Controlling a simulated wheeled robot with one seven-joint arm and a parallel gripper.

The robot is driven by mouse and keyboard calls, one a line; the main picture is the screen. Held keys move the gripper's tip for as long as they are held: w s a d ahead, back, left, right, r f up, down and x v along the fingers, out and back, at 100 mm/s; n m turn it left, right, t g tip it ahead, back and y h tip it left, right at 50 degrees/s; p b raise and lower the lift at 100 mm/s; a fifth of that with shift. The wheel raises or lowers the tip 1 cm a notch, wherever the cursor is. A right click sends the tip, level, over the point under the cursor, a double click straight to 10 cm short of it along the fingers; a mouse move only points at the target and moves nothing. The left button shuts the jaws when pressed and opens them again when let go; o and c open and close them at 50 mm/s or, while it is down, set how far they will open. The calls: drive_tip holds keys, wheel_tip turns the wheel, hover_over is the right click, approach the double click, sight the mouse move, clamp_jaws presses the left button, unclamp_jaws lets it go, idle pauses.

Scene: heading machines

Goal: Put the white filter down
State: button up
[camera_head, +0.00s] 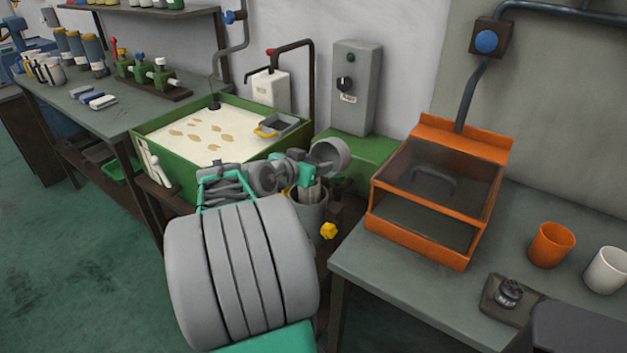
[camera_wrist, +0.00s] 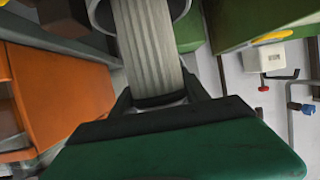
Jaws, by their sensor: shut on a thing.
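The white filter (camera_wrist: 148,50) is a pale, ribbed piece. In the wrist view it runs away from my gripper (camera_wrist: 160,97), whose dark fingers close on its near end. Its far end overlaps the opening of a round grey canister (camera_wrist: 97,14). In the head view my gripper (camera_head: 299,170) is above this canister (camera_head: 309,217), and a small part of the filter (camera_head: 307,192) shows at its mouth. My arm hides part of this spot, and I cannot tell how deep the filter sits or whether it touches the canister.
A green tank (camera_head: 178,178) with pale liquid stands behind on the left. An orange box with a clear lid (camera_head: 408,241) stands on the right bench (camera_head: 375,262), with an orange cup (camera_head: 551,245) and a white cup (camera_head: 606,270). A yellow knob (camera_head: 328,231) is beside the canister.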

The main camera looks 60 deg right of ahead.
wheel_tip(320, 180, down, 3)
drive_tip(key=shift+f, duration=0.2)
drive_tip(key=shift+f+b, duration=0.4)
drive_tip(key=shift+b, duration=0.15)
drive_tip(key=shift+f+b, duration=0.25)
drive_tip(key=shift+b, duration=0.05)
drive_tip(key=o, duration=1.4)
drive_tip(key=shift+o, duration=0.2)
drive_tip(key=shift+r, duration=0.1)
